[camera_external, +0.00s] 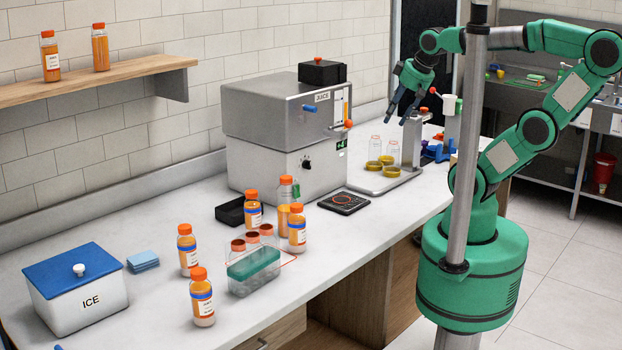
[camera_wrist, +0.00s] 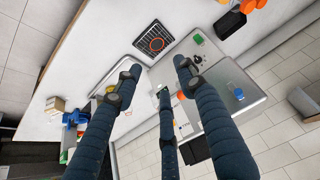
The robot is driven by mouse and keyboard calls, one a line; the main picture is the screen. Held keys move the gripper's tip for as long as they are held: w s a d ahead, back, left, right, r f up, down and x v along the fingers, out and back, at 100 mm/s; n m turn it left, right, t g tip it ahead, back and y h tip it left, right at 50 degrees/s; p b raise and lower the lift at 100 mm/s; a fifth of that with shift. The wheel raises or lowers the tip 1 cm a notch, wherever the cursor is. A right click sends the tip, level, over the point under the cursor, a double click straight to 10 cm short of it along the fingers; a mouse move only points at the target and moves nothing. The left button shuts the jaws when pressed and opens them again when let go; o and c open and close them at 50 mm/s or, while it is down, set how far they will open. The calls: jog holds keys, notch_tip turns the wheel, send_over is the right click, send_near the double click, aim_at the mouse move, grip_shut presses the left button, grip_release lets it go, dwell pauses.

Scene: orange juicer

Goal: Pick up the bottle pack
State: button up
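The bottle pack (camera_external: 253,264) is a small group of clear bottles with dark red caps, held in a green and clear holder. It stands upright on the white counter, near its front edge, among orange juice bottles. My gripper (camera_external: 403,112) is high above the far end of the counter, right of the juicer and well away from the pack. In the wrist view, the three dark fingers of my gripper (camera_wrist: 158,80) are spread apart with nothing between them. I cannot make out the pack in the wrist view.
Juice bottles (camera_external: 297,228) and (camera_external: 202,297) stand close around the pack. The juicer (camera_external: 287,130), a black tray (camera_external: 231,212) and a black plate (camera_external: 344,203) are behind it. An ice box (camera_external: 78,290) is at the left. The counter between them is partly clear.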

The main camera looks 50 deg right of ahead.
jog(key=o, duration=1.3)
jog(key=shift+c, duration=0.2)
jog(key=w+a+n+g+y+p, duration=0.1)
jog(key=w+a+n+y+p, duration=0.1)
jog(key=w+a+n, duration=0.65)
jog(key=n+g+y+p, duration=0.2)
jog(key=n+g+p, duration=0.3)
jog(key=n, duration=0.5)
send_over(257, 229)
notch_tip(257, 229, down, 19)
jog(key=shift+w, duration=0.1)
jog(key=shift+n+y, duration=0.25)
jog(key=shift+y, duration=0.05)
